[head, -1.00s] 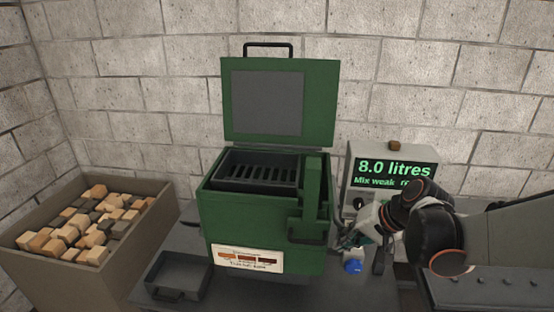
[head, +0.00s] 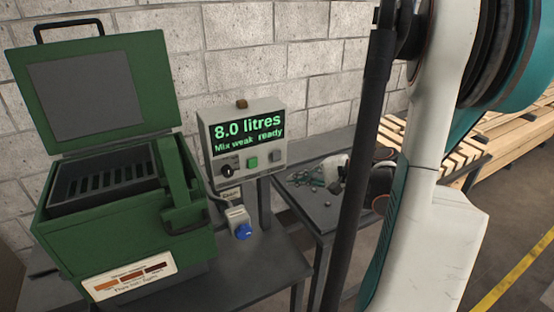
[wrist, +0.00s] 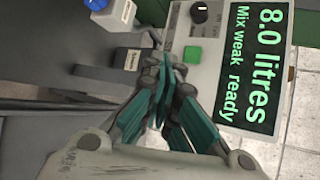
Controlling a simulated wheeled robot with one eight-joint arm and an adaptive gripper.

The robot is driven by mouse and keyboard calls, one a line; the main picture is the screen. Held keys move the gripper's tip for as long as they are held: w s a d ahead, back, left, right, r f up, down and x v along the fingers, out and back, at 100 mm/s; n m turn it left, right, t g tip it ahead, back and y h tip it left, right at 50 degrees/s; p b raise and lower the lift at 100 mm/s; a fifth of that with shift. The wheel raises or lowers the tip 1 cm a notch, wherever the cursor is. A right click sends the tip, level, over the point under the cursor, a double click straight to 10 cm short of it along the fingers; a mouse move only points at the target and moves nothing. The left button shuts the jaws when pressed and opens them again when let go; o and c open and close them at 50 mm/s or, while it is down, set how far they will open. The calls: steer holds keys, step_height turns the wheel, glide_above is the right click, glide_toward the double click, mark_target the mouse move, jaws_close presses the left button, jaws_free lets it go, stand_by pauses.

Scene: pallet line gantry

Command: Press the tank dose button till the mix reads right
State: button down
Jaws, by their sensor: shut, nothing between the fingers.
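A grey control box (head: 262,170) stands right of the green tank (head: 125,235). Its screen (head: 247,132) reads "8.0 litres" and "Mix weak ready" in green. Below the screen are a black knob (head: 226,171), a green button (head: 252,163) and a grey button (head: 275,156). I cannot read which one is the dose button. My gripper (head: 318,180) is right of the box, partly hidden by my arm. In the wrist view my gripper (wrist: 168,82) is shut and empty. The green button (wrist: 193,55) shows just beyond its fingertips; contact cannot be told.
A blue knob (head: 243,231) on a small grey housing sits below the box. The tank's lid (head: 95,85) stands open. A dark bench (head: 255,265) lies in front, and stacked timber (head: 515,125) stands at the right.

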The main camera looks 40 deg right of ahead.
stand_by(0.4)
steer(key=w+d, duration=0.2)
steer(key=w, duration=0.6)
steer(key=shift+w, duration=0.3)
steer(key=shift+w+d, duration=0.1)
stand_by(1.2)
steer(key=shift+w+d, duration=0.1)
steer(key=shift+w, duration=0.2)
steer(key=shift+w+d, duration=0.1)
steer(key=shift+w, duration=0.4)
stand_by(0.8)
steer(key=shift+s, duration=0.1)
steer(key=shift+s+a, duration=0.25)
steer(key=shift+s, duration=0.6)
steer(key=shift+s+a+b, duration=0.1)
steer(key=shift+s+a, duration=0.1)
steer(key=shift+s, duration=0.6)
steer(key=shift+s+a+b, duration=0.1)
steer(key=shift+s+a, duration=0.05)
steer(key=shift+s, duration=0.65)
steer(key=shift+s+a+b, duration=0.1)
steer(key=shift+s+a, duration=0.1)
steer(key=shift+s, duration=0.6)
